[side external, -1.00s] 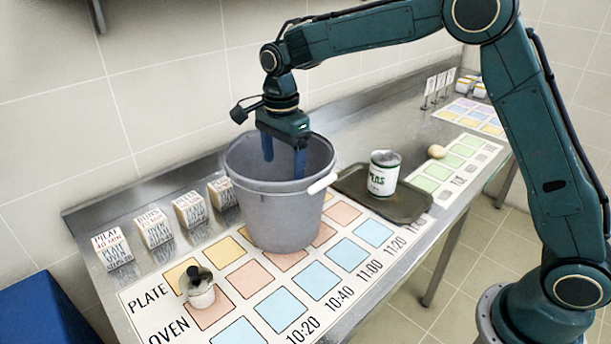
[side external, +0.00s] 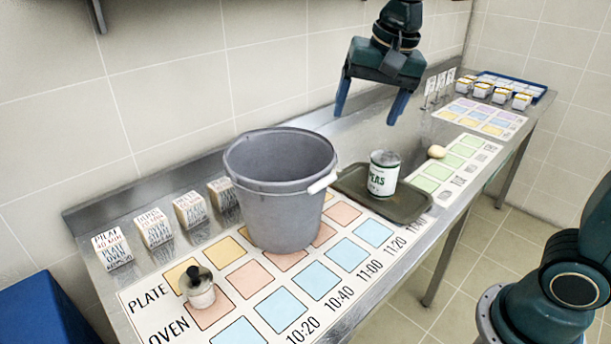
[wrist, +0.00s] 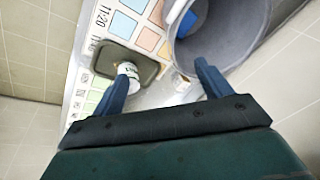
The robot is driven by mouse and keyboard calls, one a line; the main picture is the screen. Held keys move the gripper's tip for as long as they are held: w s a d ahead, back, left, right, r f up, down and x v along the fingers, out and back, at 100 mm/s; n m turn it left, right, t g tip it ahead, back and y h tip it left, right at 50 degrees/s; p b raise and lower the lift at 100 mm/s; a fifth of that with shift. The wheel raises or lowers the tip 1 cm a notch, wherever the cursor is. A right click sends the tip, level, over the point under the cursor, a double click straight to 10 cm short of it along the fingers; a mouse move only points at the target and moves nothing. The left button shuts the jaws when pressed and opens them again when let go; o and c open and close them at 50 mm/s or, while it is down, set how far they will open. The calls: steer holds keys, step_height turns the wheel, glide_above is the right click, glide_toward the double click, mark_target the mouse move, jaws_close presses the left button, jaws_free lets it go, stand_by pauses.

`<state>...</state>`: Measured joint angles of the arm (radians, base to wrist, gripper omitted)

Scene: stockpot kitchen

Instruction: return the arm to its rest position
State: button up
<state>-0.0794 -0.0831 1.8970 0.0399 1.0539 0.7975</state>
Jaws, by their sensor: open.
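My gripper (side external: 374,98) is open and empty, high above the counter behind the tray and to the right of the pot, in the side view. Its two blue fingers point down and are spread wide; they also show in the wrist view (wrist: 160,85). Nothing is between them. My arm's base and lower link stand at the right edge; the upper links are mostly out of the picture.
A grey pot (side external: 277,205) stands on the printed mat (side external: 140,303). A can (side external: 383,174) stands on a dark tray (side external: 409,205), with a pale round object (side external: 436,152) to its right. Label blocks (side external: 154,227) line the back. A small lidded pot (side external: 199,289) is at front left. A blue tray (side external: 541,90) with cartons is far right.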

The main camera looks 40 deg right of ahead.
steer(key=s+d+f+n+t, duration=0.1)
steer(key=s+n, duration=0.3)
steer(key=s, duration=0.5)
steer(key=s+d+f+n+t, duration=0.1)
steer(key=s+f+n, duration=0.2)
steer(key=s, duration=0.6)
steer(key=shift+s+f+n, duration=0.2)
steer(key=shift+s+n, duration=0.05)
steer(key=shift+n, duration=0.55)
steer(key=shift+d, duration=0.1)
